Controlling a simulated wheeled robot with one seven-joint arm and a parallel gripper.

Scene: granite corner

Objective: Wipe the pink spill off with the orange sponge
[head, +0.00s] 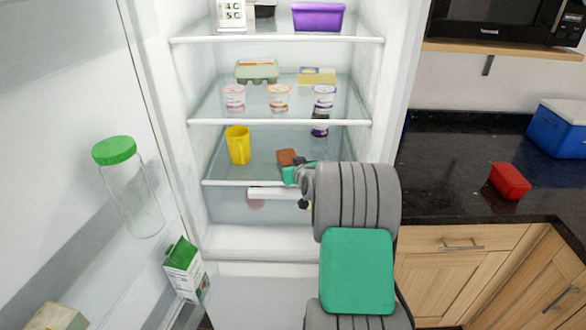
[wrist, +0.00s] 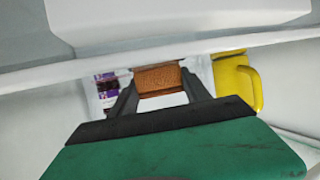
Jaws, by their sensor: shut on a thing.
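The orange-brown sponge (head: 286,157) is held at the lowest glass shelf of the open fridge. My gripper (head: 289,165) is shut on it; in the wrist view the sponge (wrist: 158,78) sits between the two dark fingers (wrist: 160,90). A pinkish-red round patch (head: 256,203) shows below the front edge of that shelf, left of my arm, partly behind a white bar. I cannot tell whether it is the spill or what surface it lies on. My arm hides the right part of the lower shelf.
A yellow mug (head: 238,145) stands left of the sponge on the same shelf. A dark-purple-labelled cup (head: 320,127) stands behind to the right. Several yogurt cups (head: 278,98) line the shelf above. The open door on the left holds a green-lidded jar (head: 130,190) and a carton (head: 184,262).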

